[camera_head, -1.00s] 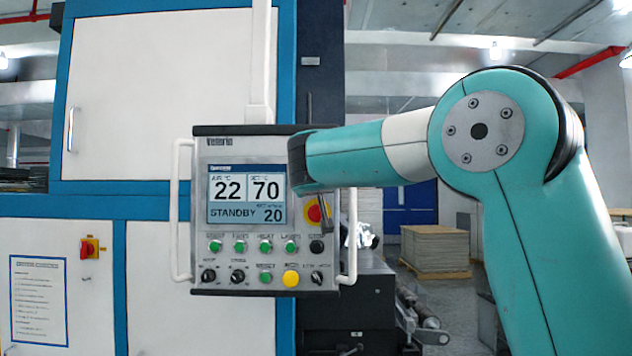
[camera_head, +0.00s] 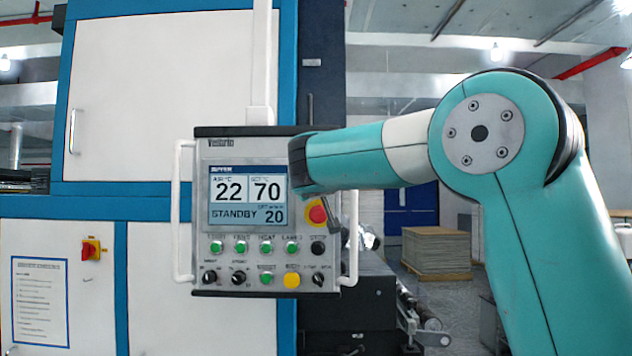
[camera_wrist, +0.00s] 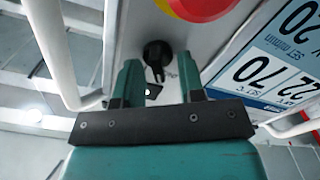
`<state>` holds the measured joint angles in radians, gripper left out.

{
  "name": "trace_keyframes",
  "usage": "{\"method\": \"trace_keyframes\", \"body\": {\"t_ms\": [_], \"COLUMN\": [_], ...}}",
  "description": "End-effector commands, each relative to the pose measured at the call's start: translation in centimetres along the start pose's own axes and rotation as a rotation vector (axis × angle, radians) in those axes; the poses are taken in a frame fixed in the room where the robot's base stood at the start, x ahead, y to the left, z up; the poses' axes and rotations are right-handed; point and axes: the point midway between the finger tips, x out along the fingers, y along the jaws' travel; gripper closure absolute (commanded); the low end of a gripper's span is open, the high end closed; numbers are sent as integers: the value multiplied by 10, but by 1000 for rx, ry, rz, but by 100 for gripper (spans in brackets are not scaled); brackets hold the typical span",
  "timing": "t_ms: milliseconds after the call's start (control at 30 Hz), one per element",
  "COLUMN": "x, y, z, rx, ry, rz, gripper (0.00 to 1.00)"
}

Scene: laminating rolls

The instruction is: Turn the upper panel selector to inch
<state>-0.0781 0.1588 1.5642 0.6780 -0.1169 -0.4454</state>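The control panel (camera_head: 200,240) hangs in front of the machine, with a lit screen reading STANDBY. In the wrist view, a black selector knob (camera_wrist: 157,52) sits on the panel between the red-and-yellow stop button (camera_wrist: 203,5) and my gripper. My gripper (camera_wrist: 159,70) is open, its two teal fingers one on each side of the knob's near end. Gaps show on both sides, and I cannot tell how deep the fingers reach. In the head view my arm hides this knob; the stop button (camera_head: 317,214) shows just below the arm.
Green buttons (camera_head: 241,247), a yellow button (camera_head: 292,280) and black selectors (camera_head: 238,278) fill the panel's lower part. White handles (camera_head: 184,210) stand out along both sides; one handle (camera_wrist: 50,50) is near my gripper in the wrist view. A pallet stack (camera_head: 436,252) stands far behind.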

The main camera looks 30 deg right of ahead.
Motion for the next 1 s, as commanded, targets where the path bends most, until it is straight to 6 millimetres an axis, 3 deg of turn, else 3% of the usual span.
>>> {"method": "trace_keyframes", "body": {"t_ms": [167,333,800,1000], "x": [-2,-20,-135,-164], "y": [0,-2,-4,-2], "z": [0,1,2,0], "rx": [1,3,3,1], "ry": [2,6,7,4], "rz": [0,-1,-7,-4], "gripper": [64,64,64,64]}}
